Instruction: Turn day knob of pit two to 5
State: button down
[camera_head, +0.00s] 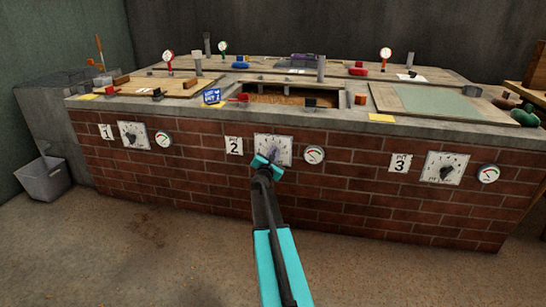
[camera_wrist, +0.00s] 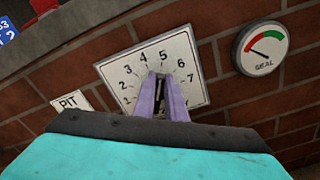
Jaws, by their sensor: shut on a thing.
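The day dial of pit two is a white square plate with black numbers, in the middle of the brick front in the head view (camera_head: 282,142) and filling the centre of the wrist view (camera_wrist: 115,72). My gripper (camera_head: 270,160) is at this plate, its two purple fingers (camera_wrist: 161,90) shut on the dark day knob (camera_wrist: 159,82). Only a dark sliver of the knob shows between the fingers, below the 4 and 5. The fingers hide most of the knob, so its exact pointing cannot be told. A "2" label (camera_head: 233,146) is left of the dial.
A round gauge with red and green bands (camera_head: 314,155) sits close right of the dial, also in the wrist view (camera_wrist: 261,48). Similar dials for pit one (camera_head: 133,134) and pit three (camera_head: 445,167) lie either side. A grey bin (camera_head: 43,180) stands left; the floor in front is clear.

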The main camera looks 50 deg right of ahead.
jog(key=shift+s+d, duration=0.25)
jog(key=shift+d, duration=0.05)
jog(key=c, duration=1.8)
grip_release()
jog(key=shift+c, duration=0.2)
jog(key=shift+o, duration=0.2)
jog(key=shift+w+a, duration=0.1)
jog(key=shift+a, duration=0.15)
jog(key=p+v, duration=0.3)
jog(key=v, duration=1)
jog(key=shift+a, duration=0.25)
